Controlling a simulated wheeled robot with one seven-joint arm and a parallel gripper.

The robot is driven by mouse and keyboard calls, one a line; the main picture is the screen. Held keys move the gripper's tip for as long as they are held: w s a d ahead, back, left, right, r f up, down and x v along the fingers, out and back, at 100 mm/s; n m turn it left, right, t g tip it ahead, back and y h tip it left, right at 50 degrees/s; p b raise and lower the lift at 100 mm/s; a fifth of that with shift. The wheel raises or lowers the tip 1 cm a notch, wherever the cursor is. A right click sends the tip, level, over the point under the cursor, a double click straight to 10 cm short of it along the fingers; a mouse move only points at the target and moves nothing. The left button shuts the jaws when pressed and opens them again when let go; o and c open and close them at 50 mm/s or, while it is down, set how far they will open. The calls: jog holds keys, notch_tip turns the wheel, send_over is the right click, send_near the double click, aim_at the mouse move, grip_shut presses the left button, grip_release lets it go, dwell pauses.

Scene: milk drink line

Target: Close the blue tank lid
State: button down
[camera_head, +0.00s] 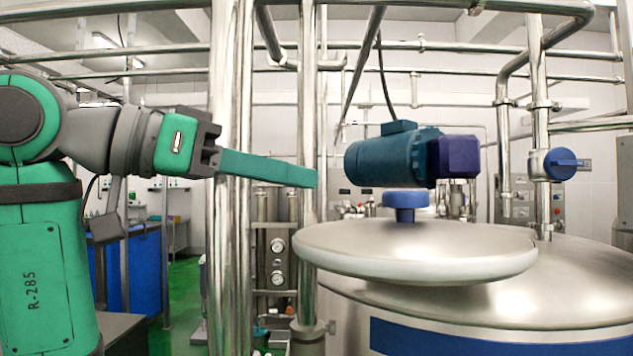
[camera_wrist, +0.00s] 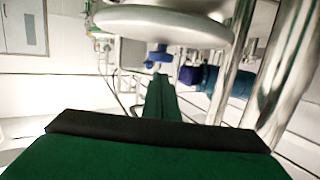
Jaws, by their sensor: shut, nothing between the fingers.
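The tank lid (camera_head: 415,255) is a round steel disc with a blue knob (camera_head: 405,205) on its top. It sits over the domed top of the steel tank (camera_head: 560,275), which has a blue band (camera_head: 450,338). The lid (camera_wrist: 165,25) and knob (camera_wrist: 158,55) show upside down in the wrist view, just beyond my fingertips (camera_wrist: 158,78).
A teal motor with a dark blue end (camera_head: 390,160) hangs above the knob. Vertical steel pipes (camera_head: 307,110) stand close by my fingers. A pipe with a blue valve (camera_head: 560,164) is at the right. Blue cabinets (camera_head: 130,270) stand at the back left over a green floor.

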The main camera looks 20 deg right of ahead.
send_near(393, 195)
jog(key=x, duration=0.4)
jog(key=shift+d+f, duration=0.1)
jog(key=shift+d, duration=0.05)
jog(key=shift+x, duration=0.85)
jog(key=shift+w+d, duration=0.15)
jog(key=shift+d, duration=0.15)
